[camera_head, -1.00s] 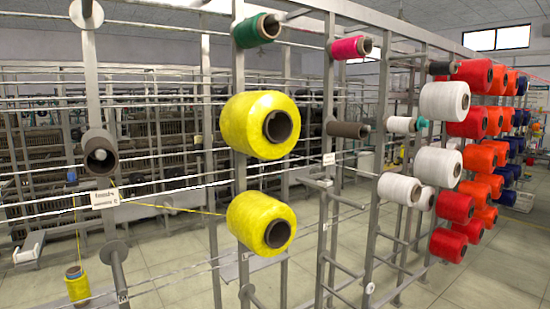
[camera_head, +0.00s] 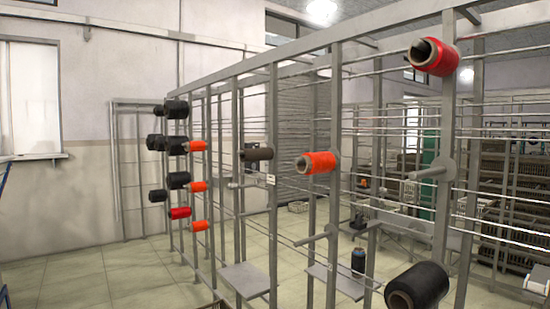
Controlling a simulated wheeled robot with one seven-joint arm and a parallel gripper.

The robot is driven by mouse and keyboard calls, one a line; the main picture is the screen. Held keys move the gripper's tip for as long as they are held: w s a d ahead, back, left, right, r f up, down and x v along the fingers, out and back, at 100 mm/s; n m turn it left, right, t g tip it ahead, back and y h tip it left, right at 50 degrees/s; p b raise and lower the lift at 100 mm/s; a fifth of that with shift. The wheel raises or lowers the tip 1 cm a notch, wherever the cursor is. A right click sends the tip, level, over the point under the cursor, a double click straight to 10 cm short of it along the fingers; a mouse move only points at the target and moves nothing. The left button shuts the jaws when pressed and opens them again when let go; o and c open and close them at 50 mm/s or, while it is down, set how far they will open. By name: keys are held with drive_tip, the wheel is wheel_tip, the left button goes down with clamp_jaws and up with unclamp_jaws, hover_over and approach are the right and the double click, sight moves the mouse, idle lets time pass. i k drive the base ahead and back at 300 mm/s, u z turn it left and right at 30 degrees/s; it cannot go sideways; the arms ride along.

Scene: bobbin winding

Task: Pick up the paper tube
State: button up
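My gripper is not in view. No plainly bare paper tube can be made out for certain. A dark grey-brown cylinder (camera_head: 257,154) sits on a peg of the metal rack, left of centre; I cannot tell whether it is a bare tube or a tube with dark yarn. Brown tube ends show in the orange spool (camera_head: 320,162) at the centre, the orange-red spool (camera_head: 440,60) at upper right and the black spool (camera_head: 425,285) at lower right.
The grey metal rack (camera_head: 272,200) runs from the right foreground back to the left. The tiled floor (camera_head: 80,275) at left is clear; a window (camera_head: 30,100) is beyond.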

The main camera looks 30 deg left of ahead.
sight(259, 154)
drive_tip(key=u, duration=1.9)
drive_tip(key=i, duration=2.7)
drive_tip(key=z, duration=0.65)
